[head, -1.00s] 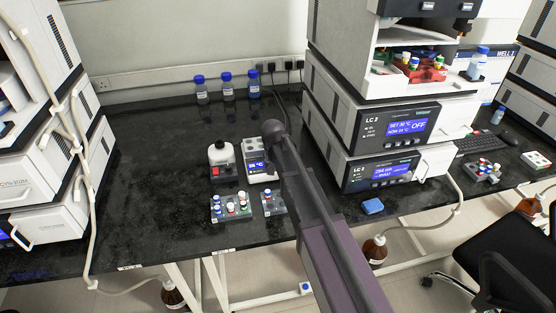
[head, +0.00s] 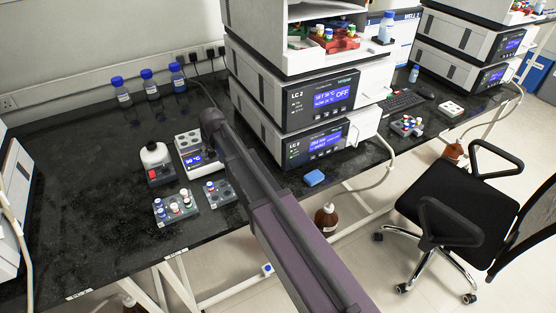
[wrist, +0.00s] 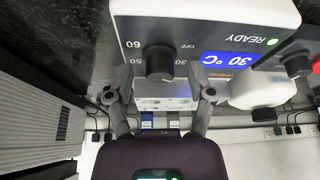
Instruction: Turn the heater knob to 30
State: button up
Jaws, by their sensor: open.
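The heater (head: 187,140) is a white block with a blue display and a top with holes, on the black bench in the head view. In the wrist view the heater front (wrist: 185,25) is upside down. Its display (wrist: 228,58) appears to read 30 °C, beside READY and a green light. The black heater knob (wrist: 159,63) sits among scale marks including 60, 50 and OFF; its pointer is too small to read. My gripper (wrist: 158,95) is open, its fingers apart on either side of the knob, with no clear contact. In the head view my arm hides the gripper.
A white-bottle device with a red switch (head: 157,164) stands left of the heater. Vial racks (head: 174,207) lie in front, blue-capped bottles (head: 153,92) behind. The LC 2 stack (head: 295,105) rises to the right.

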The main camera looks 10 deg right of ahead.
jog(key=shift+d+n+g+y, duration=0.1)
jog(key=shift+n+g+y, duration=0.4)
jog(key=shift+n, duration=1.5)
jog(key=n+y, duration=0.1)
jog(key=n, duration=0.2)
jog(key=shift+w+n+g, duration=0.1)
jog(key=shift+n+g, duration=0.2)
jog(key=shift+g, duration=0.1)
jog(key=p+v, duration=1.3)
jog(key=v, duration=0.1)
jog(key=s+d+f+m+g+h+b, duration=0.1)
jog(key=s+d+f+m+h, duration=0.1)
jog(key=s+d+m, duration=0.7)
jog(key=shift+s+d+f+m+g+h, duration=0.5)
jog(key=shift+s+d, duration=2.65)
jog(key=shift+s, duration=1.6)
jog(key=shift+r, duration=0.15)
jog(key=s+d, duration=0.1)
jog(key=s+d+m, duration=0.1)
jog(key=s, duration=0.1)
jog(key=s+d+m, duration=0.1)
jog(key=s, duration=0.1)
jog(key=shift+h, duration=0.4)
jog(key=shift+w, duration=0.15)
